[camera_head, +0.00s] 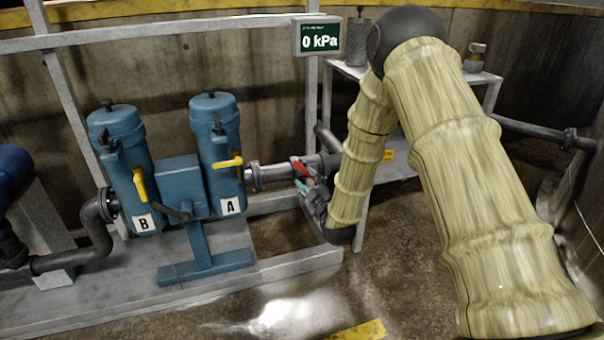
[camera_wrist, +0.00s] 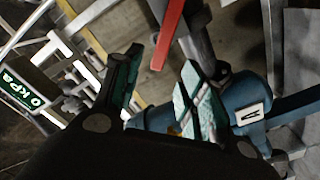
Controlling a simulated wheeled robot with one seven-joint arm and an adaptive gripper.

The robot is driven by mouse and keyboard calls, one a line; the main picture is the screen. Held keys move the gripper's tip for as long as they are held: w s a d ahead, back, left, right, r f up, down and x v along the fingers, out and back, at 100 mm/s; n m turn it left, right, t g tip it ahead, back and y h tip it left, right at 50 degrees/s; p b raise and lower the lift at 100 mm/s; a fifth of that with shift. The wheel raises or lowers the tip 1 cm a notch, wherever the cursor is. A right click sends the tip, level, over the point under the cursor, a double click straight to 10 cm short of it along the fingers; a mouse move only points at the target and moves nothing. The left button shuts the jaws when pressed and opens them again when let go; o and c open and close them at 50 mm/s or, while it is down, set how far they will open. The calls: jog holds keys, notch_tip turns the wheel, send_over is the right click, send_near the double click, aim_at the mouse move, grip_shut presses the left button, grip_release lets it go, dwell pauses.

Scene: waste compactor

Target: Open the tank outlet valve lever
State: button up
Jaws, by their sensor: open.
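A red valve lever (camera_head: 299,168) shows at the pipe right of the blue canister marked A. It also shows in the wrist view (camera_wrist: 170,32) as a long red bar, its lower end between my two fingers in the picture. My gripper (camera_head: 300,181) is right beside the lever in the head view. Its fingers, with green pads, are spread apart and empty in the wrist view (camera_wrist: 160,72). I cannot tell whether a finger touches the lever or how deep the lever lies between them. My arm hides part of the valve and pipe.
Two blue canisters, A (camera_head: 217,145) and B (camera_head: 124,160), with yellow levers stand on a grey skid (camera_head: 110,285). A display (camera_head: 318,37) reads 0 kPa. A metal shelf (camera_head: 352,72) stands behind my arm. The floor in front is clear.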

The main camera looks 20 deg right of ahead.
aim_at(300, 167)
jog(key=w+b, duration=0.1)
jog(key=w, duration=0.6)
jog(key=shift+w+a, duration=0.15)
jog(key=shift+w, duration=0.1)
grip_shut()
